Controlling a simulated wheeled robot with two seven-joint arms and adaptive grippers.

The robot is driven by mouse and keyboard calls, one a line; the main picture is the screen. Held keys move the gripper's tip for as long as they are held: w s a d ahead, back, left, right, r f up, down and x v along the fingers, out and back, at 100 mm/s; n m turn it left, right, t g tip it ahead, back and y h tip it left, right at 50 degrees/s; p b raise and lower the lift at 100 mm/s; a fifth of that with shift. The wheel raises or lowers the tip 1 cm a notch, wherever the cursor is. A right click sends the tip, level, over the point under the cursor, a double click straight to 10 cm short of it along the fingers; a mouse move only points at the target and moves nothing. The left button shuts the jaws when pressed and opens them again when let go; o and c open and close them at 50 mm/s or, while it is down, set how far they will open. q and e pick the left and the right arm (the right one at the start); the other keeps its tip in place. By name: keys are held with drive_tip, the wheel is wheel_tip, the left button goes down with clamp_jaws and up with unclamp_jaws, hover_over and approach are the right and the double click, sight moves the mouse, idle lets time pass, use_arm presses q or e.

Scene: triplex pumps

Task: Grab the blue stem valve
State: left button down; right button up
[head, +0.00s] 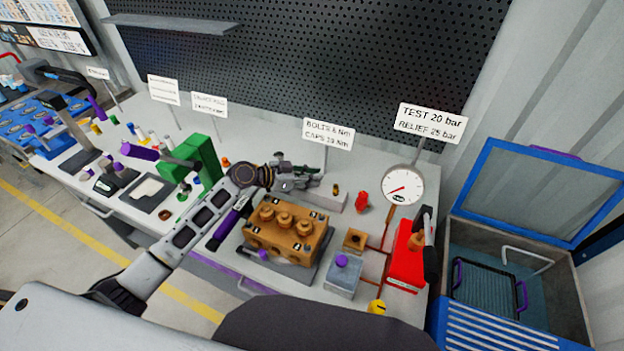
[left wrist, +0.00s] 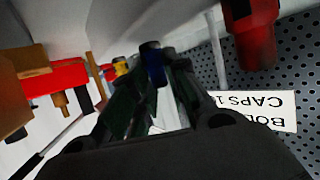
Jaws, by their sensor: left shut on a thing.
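My left gripper (head: 312,176) reaches in from the left over the bench, behind the brown pump block. It also shows in the left wrist view (left wrist: 155,82), with its fingers shut on the blue stem valve (left wrist: 152,62). The valve's dark blue end sticks out past the fingertips; its lower part is hidden between the fingers. In the head view the valve is too small to make out in the jaws. A grey block (head: 328,201) with a yellow-topped piece (head: 335,189) is just by the gripper. My right gripper is not in view.
The brown pump block (head: 284,238) stands in front of the arm. A red fitting (head: 361,203), a gauge (head: 403,186) and a red hand pump (head: 405,262) are to the right. The green vise (head: 200,157) is to the left. A sign (head: 328,133) stands behind the gripper.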

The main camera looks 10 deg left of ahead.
use_arm(q)
drive_tip(key=shift+r+b, duration=0.45)
drive_tip(key=shift+r, duration=4.3)
